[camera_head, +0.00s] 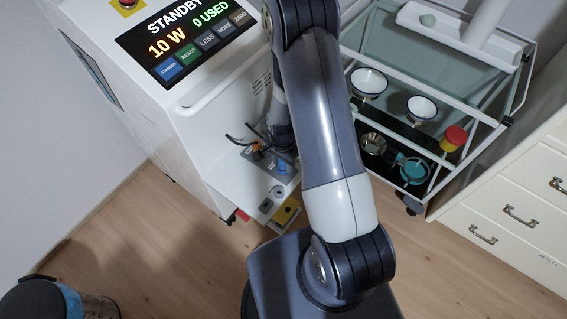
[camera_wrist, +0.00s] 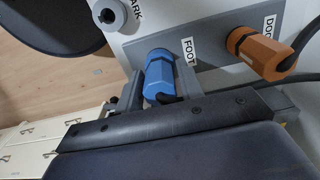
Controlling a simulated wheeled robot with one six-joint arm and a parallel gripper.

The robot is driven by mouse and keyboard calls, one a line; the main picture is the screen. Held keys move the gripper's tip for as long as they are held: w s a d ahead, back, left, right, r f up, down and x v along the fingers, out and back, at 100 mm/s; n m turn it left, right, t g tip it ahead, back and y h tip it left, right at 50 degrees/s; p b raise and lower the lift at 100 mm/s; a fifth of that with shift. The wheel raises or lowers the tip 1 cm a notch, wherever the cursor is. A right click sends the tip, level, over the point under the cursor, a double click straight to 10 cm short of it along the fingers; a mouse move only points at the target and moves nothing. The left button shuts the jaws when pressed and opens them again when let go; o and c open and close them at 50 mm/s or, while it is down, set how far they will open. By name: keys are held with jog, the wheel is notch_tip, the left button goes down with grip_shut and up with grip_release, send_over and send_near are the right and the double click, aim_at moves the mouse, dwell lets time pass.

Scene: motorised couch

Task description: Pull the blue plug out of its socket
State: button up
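The blue plug (camera_wrist: 160,76) sits in a socket in the grey panel beside a label reading FOOT, with a dark cable at its near end. It also shows in the head view (camera_head: 282,168), below my arm's end. The two fingers of my gripper (camera_wrist: 160,88) stand on either side of the plug, very close to it. I cannot tell whether both fingers touch it. In the head view my arm hides most of the gripper.
An orange plug (camera_wrist: 264,53) with a black cable sits to the right of the blue one. A round socket (camera_wrist: 107,15) marked PARK is at upper left. The white machine (camera_head: 215,130) carries the panel. A glass-shelved trolley (camera_head: 434,185) with bowls stands at right.

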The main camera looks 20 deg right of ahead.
grip_shut()
jog(key=shift+r, duration=0.15)
jog(key=shift+r+p, duration=1.9)
jog(key=shift+r, duration=1)
